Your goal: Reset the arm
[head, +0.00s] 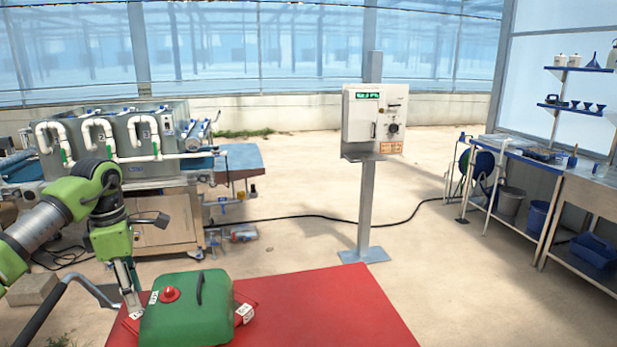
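My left arm comes in from the left, and its gripper (131,303) points down beside the left side of a green canister (205,318). The canister has a red cap and a dark handle on top, and it rests on a red surface (345,305). The fingers are seen nearly edge-on and close to the canister. I cannot tell whether they touch it or how far apart they are. My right gripper is not in view.
A control box (373,120) stands on a grey post behind the red surface. A seeding machine (150,135) with white pipes is at the left. Workbenches (520,150) line the right side. A black cable (320,218) crosses the otherwise open floor.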

